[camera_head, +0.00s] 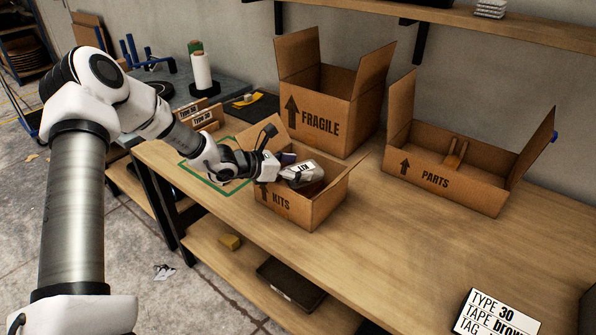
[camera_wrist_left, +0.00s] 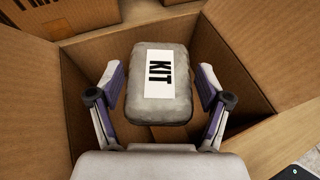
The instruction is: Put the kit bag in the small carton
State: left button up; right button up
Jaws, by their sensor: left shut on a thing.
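The kit bag (camera_head: 304,175) is a grey padded pouch with a white KIT label; it also shows in the left wrist view (camera_wrist_left: 135,112). The small carton (camera_head: 322,207), marked KITS, is open on the bench; its cardboard walls surround the bag in the left wrist view (camera_wrist_left: 235,75). Whether the bag touches the carton floor cannot be told. My right gripper is in neither view.
A taller FRAGILE carton (camera_head: 337,112) stands close behind the small carton. A PARTS carton (camera_head: 440,182) with raised flaps stands to the right. A sign (camera_head: 494,318) lies at the front right. The bench (camera_head: 420,240) between is clear.

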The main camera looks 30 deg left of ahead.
pick_arm(q)
jog(key=shift+s+a+f, duration=0.1)
jog(key=shift+a+f, duration=0.05)
jog(key=shift+f, duration=0.1)
jog(key=shift+f+b, duration=0.65)
jog(key=shift+b, duration=0.15)
jog(key=shift+r, duration=0.1)
jog(key=o, duration=1.3)
jog(key=shift+c, duration=0.2)
